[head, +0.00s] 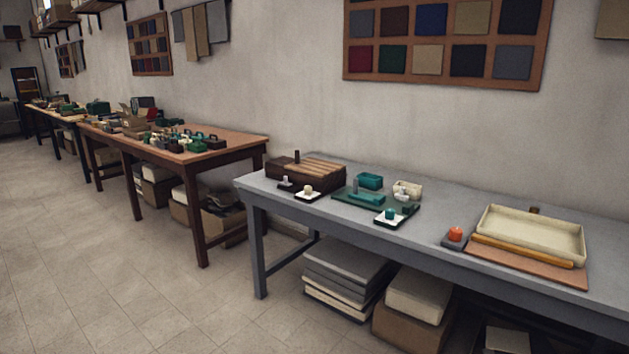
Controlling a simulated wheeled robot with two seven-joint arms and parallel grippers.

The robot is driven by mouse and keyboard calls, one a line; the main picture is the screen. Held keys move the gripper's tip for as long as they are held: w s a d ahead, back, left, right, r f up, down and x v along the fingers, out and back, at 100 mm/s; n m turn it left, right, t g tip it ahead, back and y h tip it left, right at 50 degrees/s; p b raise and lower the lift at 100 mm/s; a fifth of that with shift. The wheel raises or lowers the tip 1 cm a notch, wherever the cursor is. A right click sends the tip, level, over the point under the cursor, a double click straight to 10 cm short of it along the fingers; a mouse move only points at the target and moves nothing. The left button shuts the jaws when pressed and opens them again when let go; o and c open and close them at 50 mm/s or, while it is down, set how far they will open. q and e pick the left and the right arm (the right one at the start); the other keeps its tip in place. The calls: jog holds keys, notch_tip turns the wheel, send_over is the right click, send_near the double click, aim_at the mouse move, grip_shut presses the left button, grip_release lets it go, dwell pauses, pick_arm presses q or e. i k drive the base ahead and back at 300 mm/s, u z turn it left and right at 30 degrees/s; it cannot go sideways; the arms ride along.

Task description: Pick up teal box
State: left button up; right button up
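A small teal box (369,181) with an open top stands on the grey table (440,234), towards its back edge, behind a dark green tray (345,198). A long teal piece (366,196) lies on that tray. A small teal object (390,214) sits on a white, dark-edged tile (391,220) at the tray's front right corner. Neither of my grippers shows in the head view, so nothing can be seen near the box.
A dark brown wooden block (300,178) stands left of the tray. Wooden tables (240,146) continue left; the floor in front is clear.

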aim_at(367, 180)
jog(key=u, duration=0.5)
jog(key=i, duration=1.6)
jog(key=z, duration=0.8)
